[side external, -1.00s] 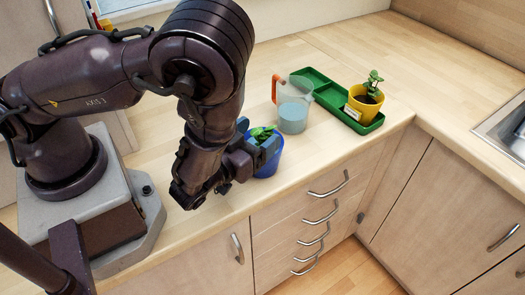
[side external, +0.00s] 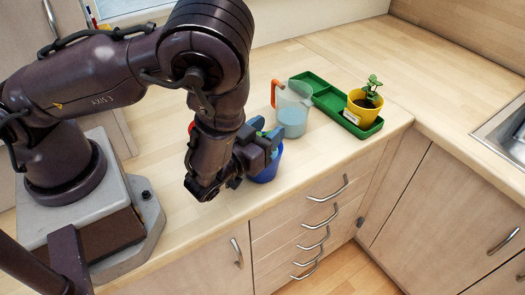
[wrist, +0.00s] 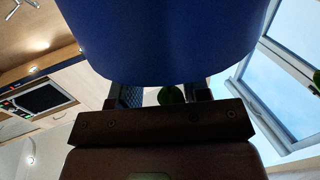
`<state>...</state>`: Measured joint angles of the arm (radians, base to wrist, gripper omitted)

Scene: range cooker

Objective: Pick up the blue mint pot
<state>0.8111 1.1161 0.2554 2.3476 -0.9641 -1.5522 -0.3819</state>
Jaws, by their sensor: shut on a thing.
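The blue mint pot (side external: 267,173) is in the middle of the side external view, near the counter's front edge. My gripper (side external: 272,142) is shut on it at its upper part and hides most of its rim and plant. Only a little green of the mint (side external: 258,123) shows. I cannot tell whether the pot's base touches the counter. In the wrist view the blue pot (wrist: 160,35) fills the top middle, in front of my gripper's dark jaws (wrist: 165,95).
A clear measuring jug (side external: 292,108) with an orange handle and bluish contents stands just behind the pot. A green tray (side external: 326,99) holds a yellow plant pot (side external: 362,110) to the right. The counter front edge and drawers (side external: 320,215) lie close below.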

